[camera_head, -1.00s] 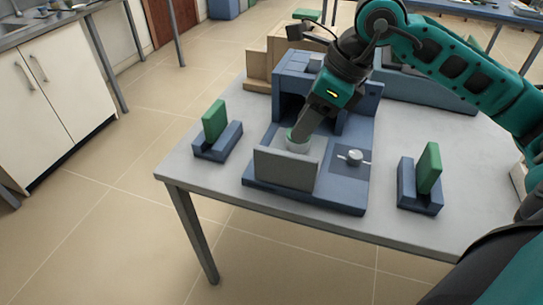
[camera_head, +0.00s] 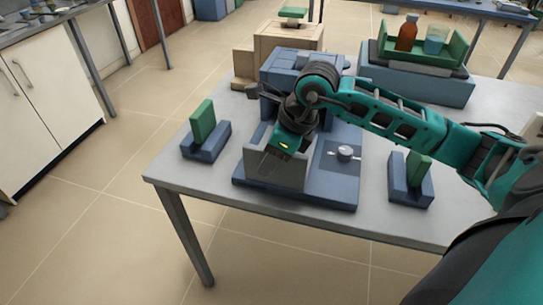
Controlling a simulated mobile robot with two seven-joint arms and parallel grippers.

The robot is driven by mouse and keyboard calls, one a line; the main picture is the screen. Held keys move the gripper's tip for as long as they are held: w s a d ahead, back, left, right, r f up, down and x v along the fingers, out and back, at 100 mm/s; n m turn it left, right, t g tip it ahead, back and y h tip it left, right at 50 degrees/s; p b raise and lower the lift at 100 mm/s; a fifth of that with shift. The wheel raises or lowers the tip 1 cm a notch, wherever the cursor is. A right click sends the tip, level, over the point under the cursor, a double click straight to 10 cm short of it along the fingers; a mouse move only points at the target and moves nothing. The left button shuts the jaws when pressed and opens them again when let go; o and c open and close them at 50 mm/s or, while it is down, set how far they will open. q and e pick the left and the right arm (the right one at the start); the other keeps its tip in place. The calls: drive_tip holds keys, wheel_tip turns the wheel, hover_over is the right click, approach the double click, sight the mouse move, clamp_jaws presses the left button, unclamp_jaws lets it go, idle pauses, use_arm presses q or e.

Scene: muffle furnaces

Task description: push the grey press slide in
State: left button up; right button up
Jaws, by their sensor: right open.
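The grey press slide (camera_head: 292,178) stands out at the front of the blue press (camera_head: 284,58), over its blue base (camera_head: 325,196). Its grey front wall shows, and part of it is covered by my right gripper. My right gripper (camera_head: 270,166) is open and points down at the left part of that front wall. I cannot tell whether it touches the wall. The inside of the slide is hidden behind my gripper and arm. My left gripper is not in view.
A small knob (camera_head: 344,153) sits on the base right of the slide. Blue holders with green plates stand left (camera_head: 206,150) and right (camera_head: 411,190) on the grey table (camera_head: 215,180). A green tray (camera_head: 452,44) with bottles is behind. The table's front edge is close.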

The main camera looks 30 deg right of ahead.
drive_tip(key=shift+c, duration=0.2)
clamp_jaws()
idle(0.5)
